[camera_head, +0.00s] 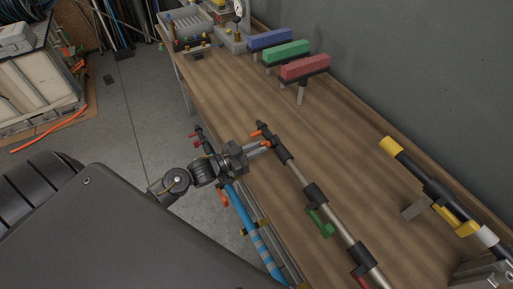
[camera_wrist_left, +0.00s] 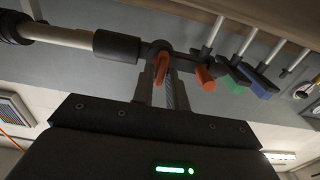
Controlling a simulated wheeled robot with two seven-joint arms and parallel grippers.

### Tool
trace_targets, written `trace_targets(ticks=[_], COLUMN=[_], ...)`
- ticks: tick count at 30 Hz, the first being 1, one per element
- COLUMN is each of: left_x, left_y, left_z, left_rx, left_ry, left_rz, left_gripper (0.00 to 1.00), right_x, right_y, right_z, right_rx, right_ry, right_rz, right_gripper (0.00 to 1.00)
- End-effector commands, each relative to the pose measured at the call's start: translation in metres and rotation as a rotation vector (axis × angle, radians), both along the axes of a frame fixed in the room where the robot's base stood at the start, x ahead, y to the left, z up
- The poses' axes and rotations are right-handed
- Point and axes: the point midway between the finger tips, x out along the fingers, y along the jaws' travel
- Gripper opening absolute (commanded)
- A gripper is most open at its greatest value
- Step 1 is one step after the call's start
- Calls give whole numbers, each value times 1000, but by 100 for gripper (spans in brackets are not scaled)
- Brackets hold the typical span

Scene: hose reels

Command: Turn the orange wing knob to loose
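The orange wing knob (camera_head: 257,132) sits on a dark fitting at the far end of a grey pole over the workbench. My left gripper (camera_head: 270,145) is at this knob, its fingers reaching in from the left. In the left wrist view, one orange wing (camera_wrist_left: 162,67) shows between the fingertips of my left gripper (camera_wrist_left: 162,78). My right gripper is not in view.
The workbench (camera_head: 225,95) runs along a grey wall. Blue, green and red blocks (camera_head: 305,67) stand on posts farther back. A yellow-and-black pole (camera_head: 432,187) is at the right. A blue pole (camera_head: 245,215) lies close below my left arm. A green lever (camera_head: 320,223) hangs on the grey pole.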

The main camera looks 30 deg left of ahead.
Motion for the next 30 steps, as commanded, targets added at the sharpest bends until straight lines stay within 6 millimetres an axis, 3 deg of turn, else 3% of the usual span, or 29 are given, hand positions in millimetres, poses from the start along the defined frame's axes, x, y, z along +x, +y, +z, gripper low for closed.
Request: trace_targets(ticks=[3, 16, 30], left_x=[0, 0, 1], left_y=[0, 0, 2], left_z=[0, 3, 4], left_rx=[0, -50, -377], left_ry=[0, 29, 222], left_rz=[0, 1, 2], left_gripper=[0, 0, 0], right_x=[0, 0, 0], right_y=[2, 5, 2], right_z=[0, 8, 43], right_rx=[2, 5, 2], right_ry=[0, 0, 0], right_rz=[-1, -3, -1], right_gripper=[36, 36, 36])
